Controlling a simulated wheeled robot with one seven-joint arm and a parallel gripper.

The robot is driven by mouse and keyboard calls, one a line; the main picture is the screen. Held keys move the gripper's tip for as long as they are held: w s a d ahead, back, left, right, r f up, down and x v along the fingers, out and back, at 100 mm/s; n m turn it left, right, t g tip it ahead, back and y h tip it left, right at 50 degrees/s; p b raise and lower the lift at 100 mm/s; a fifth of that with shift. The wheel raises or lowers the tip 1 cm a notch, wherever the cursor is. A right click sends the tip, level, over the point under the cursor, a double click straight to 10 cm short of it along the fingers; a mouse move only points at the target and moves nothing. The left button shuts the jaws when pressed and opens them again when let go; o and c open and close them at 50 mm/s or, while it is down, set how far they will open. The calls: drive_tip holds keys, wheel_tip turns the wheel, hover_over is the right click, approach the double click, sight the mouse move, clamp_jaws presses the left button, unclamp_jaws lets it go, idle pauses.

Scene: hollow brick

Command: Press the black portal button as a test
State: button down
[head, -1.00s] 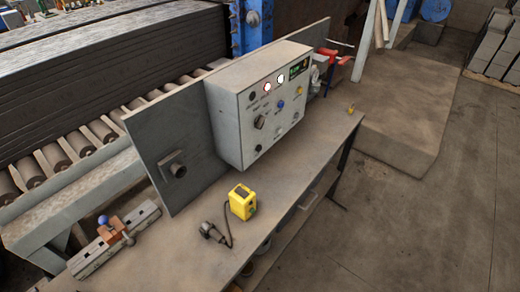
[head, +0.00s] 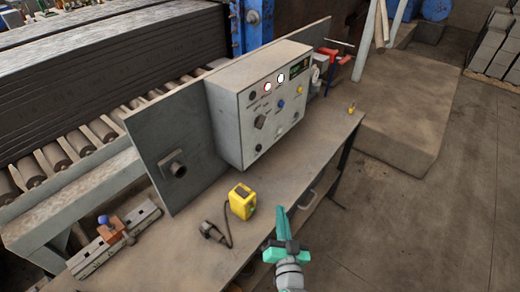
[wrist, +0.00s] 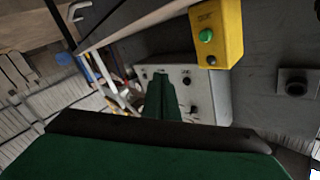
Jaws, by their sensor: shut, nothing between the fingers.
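A grey-white control box (head: 233,118) is fixed to an upright grey board on the bench. Its front has several knobs and buttons, among them a black one at the upper left (head: 252,96) and a black one at the lower left (head: 258,147). Labels are too small to read, so I cannot tell which is the portal button. A separate black round button (head: 178,170) sticks out of the board on the left; it also shows in the wrist view (wrist: 295,86). My green gripper (head: 281,210) is shut and empty, in front of and below the box, touching nothing visible.
A yellow box (head: 242,201) with a green button (wrist: 206,35) stands on the bench (head: 205,262), with a dark corded object (head: 212,232) beside it. A metal fixture with a blue knob (head: 103,219) lies at the left. A red clamp (head: 327,62) is beyond the box.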

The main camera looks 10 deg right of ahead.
sight(259, 148)
drive_tip(key=w+d+r+m+t, duration=0.1)
drive_tip(key=w+d+r, duration=0.4)
drive_tip(key=w+r, duration=0.4)
drive_tip(key=shift+d+r+m+t, duration=0.25)
drive_tip(key=shift+r+m+t, duration=0.05)
drive_tip(key=shift+r, duration=0.05)
drive_tip(key=w+a, duration=0.5)
drive_tip(key=w, duration=0.2)
drive_tip(key=shift+a, duration=0.25)
drive_tip(key=shift+w, duration=0.1)
drive_tip(key=shift+d, duration=0.1)
idle(0.8)
idle(0.8)
drive_tip(key=shift+w+a, duration=0.25)
drive_tip(key=shift+a, duration=0.1)
